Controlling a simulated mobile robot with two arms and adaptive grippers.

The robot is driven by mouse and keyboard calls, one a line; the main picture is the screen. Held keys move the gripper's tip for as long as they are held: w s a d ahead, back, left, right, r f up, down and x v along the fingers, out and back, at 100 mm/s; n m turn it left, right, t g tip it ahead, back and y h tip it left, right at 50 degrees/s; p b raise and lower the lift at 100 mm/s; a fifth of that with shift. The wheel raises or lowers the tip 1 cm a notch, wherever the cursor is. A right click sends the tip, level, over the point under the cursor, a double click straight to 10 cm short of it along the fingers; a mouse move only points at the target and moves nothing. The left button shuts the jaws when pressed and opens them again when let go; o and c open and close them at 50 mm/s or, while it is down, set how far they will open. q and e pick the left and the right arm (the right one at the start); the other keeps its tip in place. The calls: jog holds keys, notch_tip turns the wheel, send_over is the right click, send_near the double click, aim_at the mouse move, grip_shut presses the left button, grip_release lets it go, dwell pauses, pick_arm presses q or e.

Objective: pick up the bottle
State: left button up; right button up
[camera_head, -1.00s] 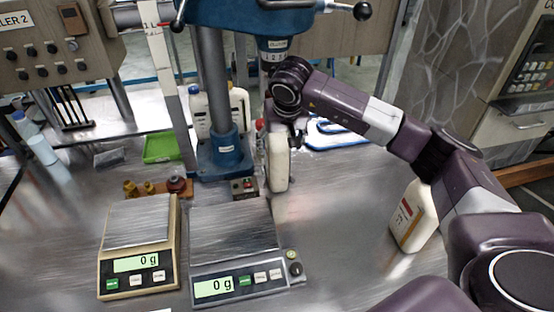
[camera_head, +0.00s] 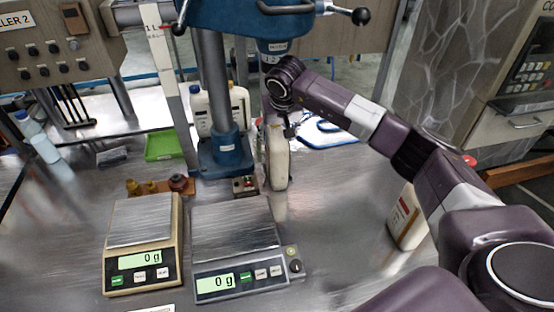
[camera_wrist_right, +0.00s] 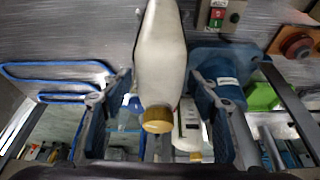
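A pale cream bottle (camera_head: 278,160) stands upright on the metal table, right of the blue press column. In the wrist view the same bottle (camera_wrist_right: 160,55) has a yellow-brown cap (camera_wrist_right: 158,119) and lies between the two fingers. My right gripper (camera_wrist_right: 158,105) is open, with a visible gap between each finger and the bottle. In the head view my right gripper (camera_head: 280,122) is at the bottle's upper part, which it partly hides. Another white bottle (camera_head: 404,222) with a coloured label stands at the right, partly behind my right arm. My left gripper is not in view.
Two scales (camera_head: 142,282) (camera_head: 240,284) reading 0 g stand in front. The blue press base (camera_head: 225,158) is close left of the bottle, with white containers (camera_head: 203,112) behind it. A green tray (camera_head: 162,147) lies farther left.

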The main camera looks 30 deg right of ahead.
grip_shut()
jog(key=shift+w+r, duration=0.1)
jog(key=shift+r, duration=0.05)
dwell(0.4)
